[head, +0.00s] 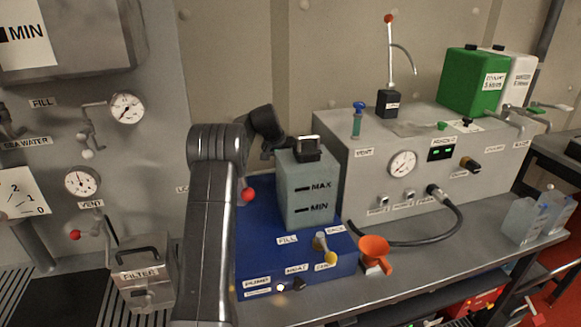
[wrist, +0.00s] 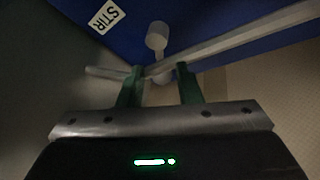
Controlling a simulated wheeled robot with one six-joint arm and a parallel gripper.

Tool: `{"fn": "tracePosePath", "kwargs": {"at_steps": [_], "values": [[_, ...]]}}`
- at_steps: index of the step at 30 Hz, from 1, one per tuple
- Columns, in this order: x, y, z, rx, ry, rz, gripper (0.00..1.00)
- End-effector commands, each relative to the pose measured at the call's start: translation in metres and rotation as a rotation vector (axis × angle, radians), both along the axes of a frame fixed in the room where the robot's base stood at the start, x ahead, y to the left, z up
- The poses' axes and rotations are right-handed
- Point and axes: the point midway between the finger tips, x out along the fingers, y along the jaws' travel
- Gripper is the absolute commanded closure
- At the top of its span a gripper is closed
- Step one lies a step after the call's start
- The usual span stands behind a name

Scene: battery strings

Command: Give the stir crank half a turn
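The stir crank (wrist: 157,38) shows in the wrist view as a pale round-ended handle and short stem, below a blue surface with a STIR label (wrist: 107,16). My gripper (wrist: 160,72) has two green fingers set apart, one on each side of the stem's lower end. A gap shows between the fingers, and I cannot tell whether they touch the crank. In the head view my arm bends over behind the grey-green tank marked MAX and MIN (head: 308,195), and my gripper and the crank are hidden there.
A long pale bar (wrist: 240,43) crosses the wrist view close to the fingertips. In the head view the tank stands on a blue box (head: 262,235). An orange funnel (head: 375,250) and a grey gauge cabinet (head: 430,185) stand to its right. A red ball (head: 248,194) is beside my arm.

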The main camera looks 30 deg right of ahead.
Motion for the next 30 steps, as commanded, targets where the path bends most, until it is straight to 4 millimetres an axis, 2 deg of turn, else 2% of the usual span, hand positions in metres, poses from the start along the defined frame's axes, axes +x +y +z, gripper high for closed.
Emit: {"fn": "tracePosePath", "kwargs": {"at_steps": [3, 7, 19, 20, 24, 30], "values": [[0.001, -0.009, -0.017, 0.001, 0.002, -0.001, 0.69], [0.003, -0.014, -0.030, 0.000, 0.000, 0.000, 0.69], [0.004, -0.017, -0.037, 0.000, -0.001, 0.001, 0.69], [0.004, -0.017, -0.037, 0.000, -0.001, 0.001, 0.72], [0.004, -0.017, -0.037, 0.000, -0.001, 0.001, 1.00], [0.004, -0.017, -0.037, 0.000, -0.001, 0.001, 1.00]]}}
